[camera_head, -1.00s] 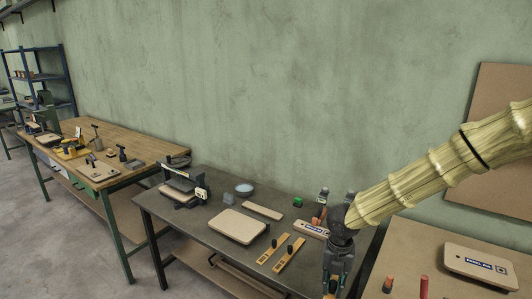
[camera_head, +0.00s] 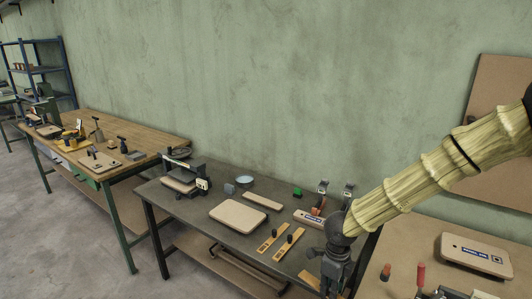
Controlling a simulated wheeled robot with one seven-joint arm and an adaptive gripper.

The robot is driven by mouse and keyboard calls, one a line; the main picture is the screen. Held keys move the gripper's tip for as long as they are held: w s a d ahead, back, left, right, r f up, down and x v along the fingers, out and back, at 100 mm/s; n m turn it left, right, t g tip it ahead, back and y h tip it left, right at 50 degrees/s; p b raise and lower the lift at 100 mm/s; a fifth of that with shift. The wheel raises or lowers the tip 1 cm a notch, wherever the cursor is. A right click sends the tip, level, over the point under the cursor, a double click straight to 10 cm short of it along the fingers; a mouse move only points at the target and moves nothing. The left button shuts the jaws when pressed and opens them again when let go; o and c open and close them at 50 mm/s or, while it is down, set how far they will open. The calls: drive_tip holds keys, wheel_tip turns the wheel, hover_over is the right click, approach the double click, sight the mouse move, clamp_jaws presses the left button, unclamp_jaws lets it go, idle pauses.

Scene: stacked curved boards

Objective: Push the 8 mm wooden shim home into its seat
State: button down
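Two flat yellow wooden pieces with black knobs, which look like shims, lie side by side on the dark metal table (camera_head: 208,228): a left one (camera_head: 267,243) and a right one (camera_head: 284,250). A third yellow piece (camera_head: 308,278) lies at the table's front, just left of my gripper and partly cut from sight. Markings are too small to show which is 8 mm. My gripper (camera_head: 335,283) hangs downward at the table's front right. Its fingertips are hidden or at the picture's lower edge, so its opening and contact cannot be told. No seat is clearly visible.
A tan curved board (camera_head: 238,216) and a narrower one (camera_head: 262,202) lie on the dark table. A labelled block (camera_head: 309,218) and upright clamps (camera_head: 347,192) stand behind my gripper. The right table holds a labelled board (camera_head: 477,255) and red-handled tools (camera_head: 420,274).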

drive_tip(key=n, duration=0.2)
drive_tip(key=f+n, duration=0.1)
drive_tip(key=s+n, duration=0.1)
drive_tip(key=n, duration=0.1)
drive_tip(key=shift+s+a+f+n, duration=0.1)
drive_tip(key=shift+f+n, duration=0.15)
drive_tip(key=shift+n, duration=0.05)
drive_tip(key=n, duration=0.2)
drive_tip(key=shift+s+f+n, duration=0.15)
drive_tip(key=shift+f+n, duration=0.15)
drive_tip(key=shift+f, duration=0.1)
drive_tip(key=s+a+f+n+b, duration=0.1)
drive_tip(key=s+f+n+b, duration=0.2)
drive_tip(key=f+n+b, duration=0.7)
wheel_tip(320, 180, down, 5)
drive_tip(key=n, duration=0.7)
drive_tip(key=shift+r, duration=0.2)
drive_tip(key=shift+s, duration=0.2)
